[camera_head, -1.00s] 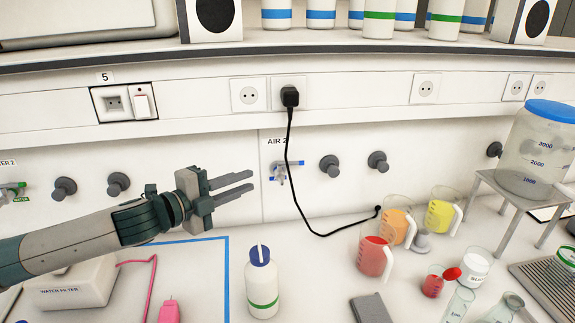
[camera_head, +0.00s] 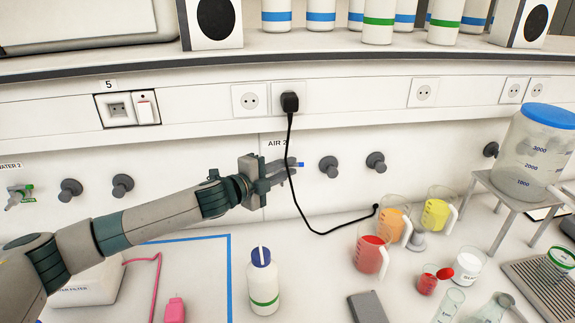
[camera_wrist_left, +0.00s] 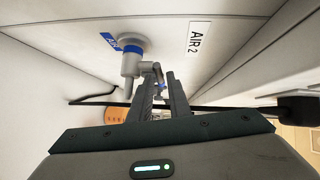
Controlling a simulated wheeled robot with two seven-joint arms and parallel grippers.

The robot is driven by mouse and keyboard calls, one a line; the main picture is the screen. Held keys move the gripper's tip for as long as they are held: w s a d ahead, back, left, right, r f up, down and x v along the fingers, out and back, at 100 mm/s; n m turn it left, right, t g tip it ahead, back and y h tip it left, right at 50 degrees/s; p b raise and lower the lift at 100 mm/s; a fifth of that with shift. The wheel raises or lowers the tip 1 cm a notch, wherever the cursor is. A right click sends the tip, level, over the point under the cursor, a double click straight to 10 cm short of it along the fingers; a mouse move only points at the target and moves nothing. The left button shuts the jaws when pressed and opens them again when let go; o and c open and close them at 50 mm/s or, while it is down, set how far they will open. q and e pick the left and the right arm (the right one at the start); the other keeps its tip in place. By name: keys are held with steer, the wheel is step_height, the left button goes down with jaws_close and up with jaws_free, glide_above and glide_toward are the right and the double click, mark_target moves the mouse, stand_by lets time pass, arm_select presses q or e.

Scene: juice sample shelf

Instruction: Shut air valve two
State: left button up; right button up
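The air valve two (camera_head: 292,177) is a grey metal tap on the white wall under the "AIR 2" label, with a blue-tipped handle (camera_head: 301,164) pointing right. In the left wrist view the valve body (camera_wrist_left: 131,66) has a blue ring and stands just beyond the fingers. My left gripper (camera_head: 283,172) is at the valve and partly covers it. In the left wrist view its two fingers (camera_wrist_left: 161,88) are apart, with a small grey and blue part of the valve seen between their tips. I cannot tell whether they touch it. My right gripper is in neither view.
A white bottle (camera_head: 262,283) stands below on the bench. Grey knobs (camera_head: 328,167) are on the wall to the right. Jugs, including a red one (camera_head: 371,254), stand further right.

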arm_select(q)
steer(key=shift+w+d, duration=0.1)
steer(key=shift+w, duration=0.05)
steer(key=shift+c, duration=0.7)
jaws_close()
steer(key=shift+f, duration=0.1)
stand_by(0.6)
